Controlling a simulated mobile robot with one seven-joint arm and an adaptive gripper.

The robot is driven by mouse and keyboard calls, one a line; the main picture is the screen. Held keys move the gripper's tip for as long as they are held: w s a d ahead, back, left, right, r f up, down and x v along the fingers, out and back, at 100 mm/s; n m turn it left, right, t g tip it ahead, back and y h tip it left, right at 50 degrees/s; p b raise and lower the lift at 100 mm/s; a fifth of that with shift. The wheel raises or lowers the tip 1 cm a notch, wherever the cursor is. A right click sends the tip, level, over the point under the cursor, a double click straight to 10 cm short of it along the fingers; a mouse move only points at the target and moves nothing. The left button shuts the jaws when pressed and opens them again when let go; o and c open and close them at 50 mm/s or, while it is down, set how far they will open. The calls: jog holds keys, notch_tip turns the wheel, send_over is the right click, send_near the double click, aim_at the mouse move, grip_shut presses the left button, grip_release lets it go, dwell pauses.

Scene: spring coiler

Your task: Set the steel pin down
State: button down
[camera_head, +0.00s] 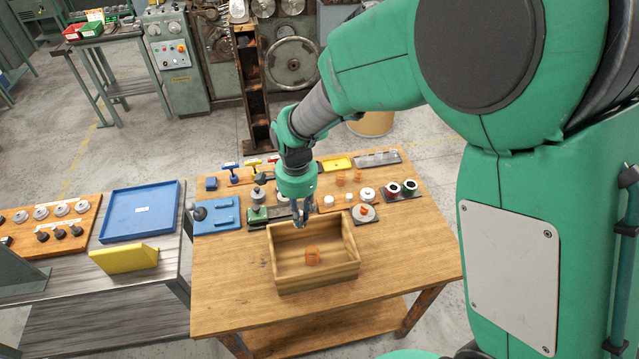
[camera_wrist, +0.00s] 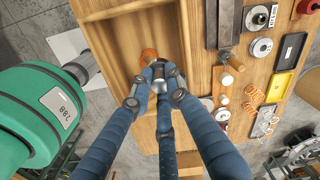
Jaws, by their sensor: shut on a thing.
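My gripper (camera_head: 300,215) hangs over the back part of the open wooden crate (camera_head: 320,281) in the head view. In the wrist view its fingers (camera_wrist: 160,76) are closed together on the steel pin. The fingers hide most of the pin, so its tilt and lower end cannot be told. An orange wire coil (camera_head: 312,257) lies inside the crate; part of it shows beyond the fingertips in the wrist view (camera_wrist: 149,56).
The wooden table (camera_head: 410,255) is clear right of and in front of the crate. A blue tray (camera_head: 140,212) lies on the left bench.

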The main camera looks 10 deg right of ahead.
jog(key=w+d+f+m, duration=0.1)
jog(key=w+d+m, duration=0.2)
jog(key=w+d, duration=0.95)
notch_tip(320, 180, down, 11)
jog(key=shift+s, duration=0.4)
jog(key=shift+d, duration=0.1)
jog(key=w, duration=0.5)
jog(key=w+f+b, duration=0.1)
jog(key=w, duration=1)
jog(key=shift+f, duration=0.15)
jog(key=shift+f, duration=0.1)
jog(key=shift+f+b, duration=0.4)
jog(key=shift+f, duration=1.3)
jog(key=shift+f, duration=0.15)
